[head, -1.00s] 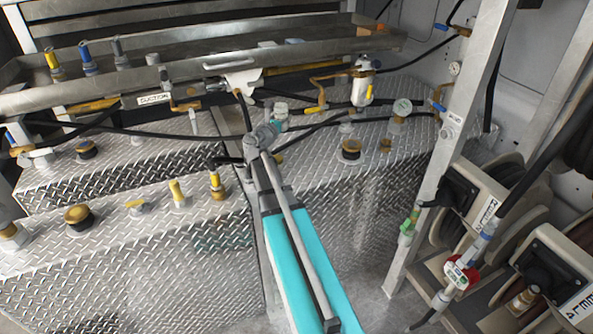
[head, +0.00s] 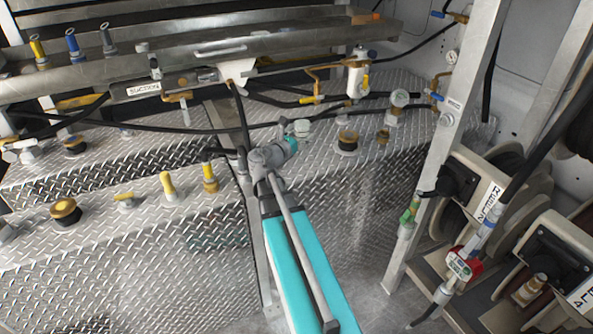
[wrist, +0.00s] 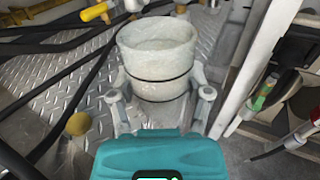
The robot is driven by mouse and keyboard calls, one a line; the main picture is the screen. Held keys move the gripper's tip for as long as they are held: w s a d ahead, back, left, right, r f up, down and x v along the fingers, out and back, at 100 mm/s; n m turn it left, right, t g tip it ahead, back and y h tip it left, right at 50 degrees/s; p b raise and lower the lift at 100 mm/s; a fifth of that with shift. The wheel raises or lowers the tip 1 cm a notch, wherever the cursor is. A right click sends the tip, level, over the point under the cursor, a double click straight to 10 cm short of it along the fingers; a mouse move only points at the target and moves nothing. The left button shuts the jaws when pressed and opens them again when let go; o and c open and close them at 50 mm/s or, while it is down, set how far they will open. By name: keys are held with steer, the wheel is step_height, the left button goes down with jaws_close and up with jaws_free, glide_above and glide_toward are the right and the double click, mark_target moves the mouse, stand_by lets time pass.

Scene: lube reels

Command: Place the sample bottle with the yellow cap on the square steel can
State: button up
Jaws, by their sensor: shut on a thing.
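My gripper (wrist: 161,97) is shut on a whitish, cup-like round container (wrist: 158,50) with dark bands, one finger on each side. The container looks open at the top, and I see no yellow cap on it. In the head view my gripper (head: 287,142) is above the diamond-plate deck, and the pale container (head: 302,127) shows small just beyond it. I cannot make out a sample bottle with a yellow cap or a square steel can for certain in either view.
Brass and yellow-handled fittings (head: 168,188) stand on the diamond-plate deck (head: 100,245) at left. A steel trough (head: 190,60) and black hoses cross behind. A white filter unit (head: 357,78) stands at back right. A steel post (head: 425,170) and hose reels (head: 500,210) are at right.

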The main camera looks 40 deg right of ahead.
steer(key=s, duration=0.1)
steer(key=s+f+g, duration=0.1)
steer(key=s+m, duration=0.1)
steer(key=shift+s+f+g+b, duration=0.25)
steer(key=shift+s+g+b, duration=0.05)
steer(key=shift+b, duration=0.05)
steer(key=w+d+f+b, duration=0.1)
steer(key=w+f+b, duration=0.2)
steer(key=w, duration=0.1)
steer(key=w+d+f+b, duration=0.2)
steer(key=w+f+b, duration=0.1)
steer(key=w, duration=0.1)
steer(key=w+d+f+b, duration=0.2)
steer(key=w+f+b, duration=0.1)
steer(key=w, duration=0.1)
steer(key=shift+d, duration=0.2)
steer(key=shift+w+f, duration=0.1)
steer(key=shift+w+d+f+b, duration=0.15)
steer(key=shift+w+f+b, duration=0.2)
steer(key=shift+f+b, duration=1.6)
steer(key=shift+b, duration=0.1)
